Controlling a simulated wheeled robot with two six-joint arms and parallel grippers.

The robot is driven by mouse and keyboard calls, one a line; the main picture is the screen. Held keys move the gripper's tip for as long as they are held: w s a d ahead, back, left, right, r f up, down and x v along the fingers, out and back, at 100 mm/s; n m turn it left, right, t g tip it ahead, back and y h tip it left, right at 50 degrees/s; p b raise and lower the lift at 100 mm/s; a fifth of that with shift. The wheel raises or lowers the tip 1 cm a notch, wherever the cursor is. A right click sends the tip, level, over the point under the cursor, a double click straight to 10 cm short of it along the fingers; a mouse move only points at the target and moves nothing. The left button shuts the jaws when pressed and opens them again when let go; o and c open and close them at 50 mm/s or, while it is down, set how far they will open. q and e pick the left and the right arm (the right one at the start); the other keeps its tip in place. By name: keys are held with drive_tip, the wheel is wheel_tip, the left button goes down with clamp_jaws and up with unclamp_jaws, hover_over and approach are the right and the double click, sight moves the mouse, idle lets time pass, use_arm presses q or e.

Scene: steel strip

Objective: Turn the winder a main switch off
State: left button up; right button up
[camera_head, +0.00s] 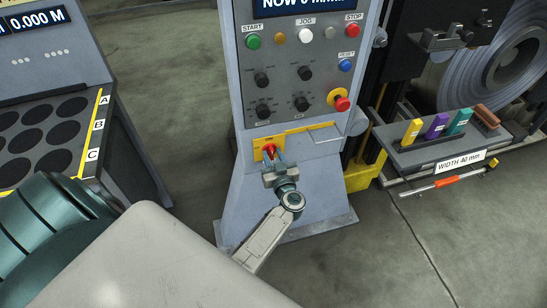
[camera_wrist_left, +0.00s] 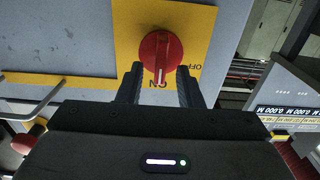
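The main switch is a red rotary knob (camera_head: 269,148) on a yellow plate (camera_head: 296,138), low on the front of the grey control cabinet. In the left wrist view the knob (camera_wrist_left: 160,52) has its white-marked handle pointing at the printed ON; OFF is printed to the side. My left gripper (camera_head: 271,160) is at the switch. In the left wrist view its two fingers (camera_wrist_left: 160,80) are spread, one on each side of the handle, with gaps to it. Whether the fingertips touch the knob's rim I cannot tell. My right gripper is not in view.
Above the plate, the cabinet has a red emergency button (camera_head: 341,103), black dials (camera_head: 262,79) and coloured push buttons (camera_head: 253,41). A thin metal handle (camera_head: 324,132) sits right of the switch.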

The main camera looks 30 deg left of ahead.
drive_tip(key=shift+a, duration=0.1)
use_arm(q)
clamp_jaws()
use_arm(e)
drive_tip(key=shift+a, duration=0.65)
